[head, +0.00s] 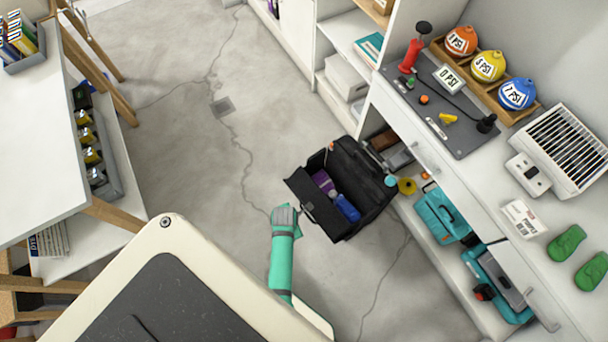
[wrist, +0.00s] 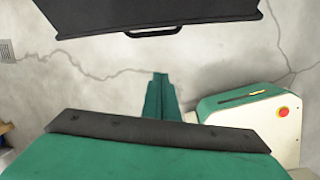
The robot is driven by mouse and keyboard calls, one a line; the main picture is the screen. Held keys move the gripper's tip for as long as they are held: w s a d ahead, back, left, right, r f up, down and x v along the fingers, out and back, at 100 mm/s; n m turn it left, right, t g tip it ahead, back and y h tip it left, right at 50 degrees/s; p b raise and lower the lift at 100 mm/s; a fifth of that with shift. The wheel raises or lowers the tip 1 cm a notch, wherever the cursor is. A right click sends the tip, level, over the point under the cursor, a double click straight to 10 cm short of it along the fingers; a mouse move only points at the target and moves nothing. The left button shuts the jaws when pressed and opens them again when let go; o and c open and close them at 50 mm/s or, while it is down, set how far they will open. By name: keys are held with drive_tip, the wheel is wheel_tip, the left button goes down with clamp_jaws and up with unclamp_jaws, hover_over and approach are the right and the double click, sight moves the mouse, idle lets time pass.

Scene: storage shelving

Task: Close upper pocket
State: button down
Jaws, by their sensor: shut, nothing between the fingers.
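A black bag (head: 374,205) stands open on the grey floor in the head view. Its left flap (head: 308,207), with a handle, is folded out to the left. A purple item (head: 323,181) and a blue bottle (head: 346,208) lie inside. Which part is the upper pocket is not clear. My gripper (head: 290,209) is just left of the flap, and its fingers are hard to make out there. In the wrist view my gripper (wrist: 160,76) is shut and empty. A dark panel (wrist: 150,14) of the bag with a handle (wrist: 153,32) lies ahead, apart from the fingertips.
A white workbench (head: 440,165) with shelves stands right of the bag. Below it are teal toolboxes (head: 444,215). A white shelf unit (head: 45,150) stands at the left.

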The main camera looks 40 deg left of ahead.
drive_tip(key=w+f+n+h, duration=0.1)
drive_tip(key=w+f+n, duration=0.1)
drive_tip(key=w+f, duration=0.4)
drive_tip(key=shift+d+f+n+g, duration=0.3)
drive_tip(key=shift+d+f+g, duration=0.1)
drive_tip(key=shift+f, duration=0.75)
drive_tip(key=shift+w+r, duration=0.1)
drive_tip(key=shift+w, duration=0.05)
